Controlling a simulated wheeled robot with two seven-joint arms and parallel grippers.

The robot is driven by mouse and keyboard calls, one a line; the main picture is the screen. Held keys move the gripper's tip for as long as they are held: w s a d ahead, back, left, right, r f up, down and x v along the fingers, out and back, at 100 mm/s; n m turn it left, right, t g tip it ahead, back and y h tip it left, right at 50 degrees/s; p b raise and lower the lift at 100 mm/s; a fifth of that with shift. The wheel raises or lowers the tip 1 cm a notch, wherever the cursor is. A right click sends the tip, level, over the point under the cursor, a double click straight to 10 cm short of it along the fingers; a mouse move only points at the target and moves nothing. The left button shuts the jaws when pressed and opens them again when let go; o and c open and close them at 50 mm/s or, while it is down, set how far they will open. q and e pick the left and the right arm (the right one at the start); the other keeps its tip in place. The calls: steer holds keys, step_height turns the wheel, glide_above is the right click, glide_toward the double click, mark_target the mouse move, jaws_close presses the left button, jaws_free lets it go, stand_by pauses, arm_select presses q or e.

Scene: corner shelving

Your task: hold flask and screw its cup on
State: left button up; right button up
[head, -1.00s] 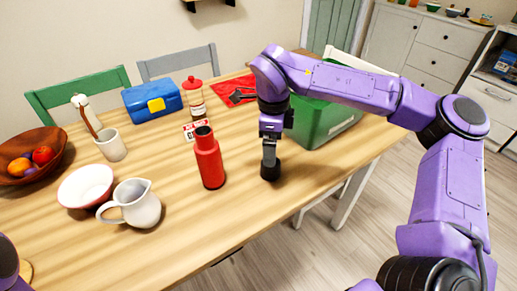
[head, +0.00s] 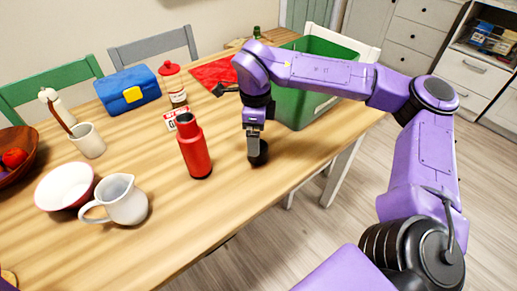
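My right gripper (head: 254,154) points down at the cup, with a grey finger in front of the cup's left part. The finger hides part of the cup, and I cannot tell whether the gripper is closed on it. My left gripper is out of view.
A white pitcher (head: 122,201), bowl (head: 66,187) and cup-shaped holder (head: 88,141) stand left of the flask. A green crate (head: 292,107) stands right.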

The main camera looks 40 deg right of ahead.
steer(key=f, duration=0.5)
steer(key=shift+s+d+f, duration=0.1)
steer(key=shift+s+d, duration=0.05)
steer(key=shift+s, duration=0.2)
steer(key=c, duration=1.1)
